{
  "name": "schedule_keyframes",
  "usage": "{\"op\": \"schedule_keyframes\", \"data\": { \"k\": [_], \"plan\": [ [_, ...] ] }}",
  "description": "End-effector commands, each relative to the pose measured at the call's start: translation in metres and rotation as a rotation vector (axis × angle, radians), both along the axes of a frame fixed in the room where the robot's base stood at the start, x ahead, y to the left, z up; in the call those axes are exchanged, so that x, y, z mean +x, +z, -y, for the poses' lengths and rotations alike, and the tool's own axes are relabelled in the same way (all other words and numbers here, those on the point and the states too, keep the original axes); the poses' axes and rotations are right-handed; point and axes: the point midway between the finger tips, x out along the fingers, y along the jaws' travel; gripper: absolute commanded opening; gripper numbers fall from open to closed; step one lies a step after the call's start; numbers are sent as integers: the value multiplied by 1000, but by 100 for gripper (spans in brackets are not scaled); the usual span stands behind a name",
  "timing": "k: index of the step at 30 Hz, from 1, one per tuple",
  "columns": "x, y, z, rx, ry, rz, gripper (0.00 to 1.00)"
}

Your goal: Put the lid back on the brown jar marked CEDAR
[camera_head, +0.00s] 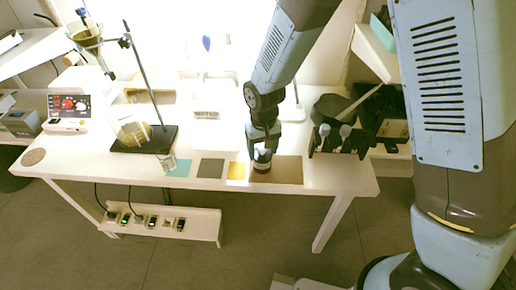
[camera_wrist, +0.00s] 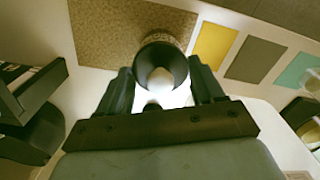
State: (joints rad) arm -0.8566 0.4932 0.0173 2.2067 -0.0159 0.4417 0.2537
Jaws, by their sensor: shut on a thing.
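My gripper (camera_head: 262,147) points down over the brown mat (camera_head: 288,172) at the right front of the table. In the wrist view my gripper (camera_wrist: 160,82) has its fingers on either side of a dark round lid with a pale knob (camera_wrist: 160,80). The lid is held between the fingers. A dark jar (camera_head: 261,166) stands under it on the brown mat; a strip of its patterned side (camera_wrist: 166,39) shows beyond the lid. I cannot read its label, nor tell whether lid and jar touch.
Yellow (camera_head: 237,171), grey (camera_head: 211,168) and teal (camera_head: 179,168) mats lie in a row to the left. A glass beaker (camera_head: 167,160) stands by the teal one. A dark rack (camera_head: 343,140) stands close on the right. A stand with a flask (camera_head: 135,132) is at the left.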

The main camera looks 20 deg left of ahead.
Motion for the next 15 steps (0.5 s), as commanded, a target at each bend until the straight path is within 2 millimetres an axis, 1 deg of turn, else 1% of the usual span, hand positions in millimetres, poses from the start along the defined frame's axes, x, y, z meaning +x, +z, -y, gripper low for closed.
{"op": "schedule_keyframes", "data": {
  "k": [1, 2, 11, 15],
  "plan": [
    [0, 0, 0, 0, 0, 0, 33],
    [0, 0, 0, 0, 0, 0, 68],
    [0, 0, 0, 0, 0, 0, 97],
    [0, 0, 0, 0, 0, 0, 97]
  ]
}}
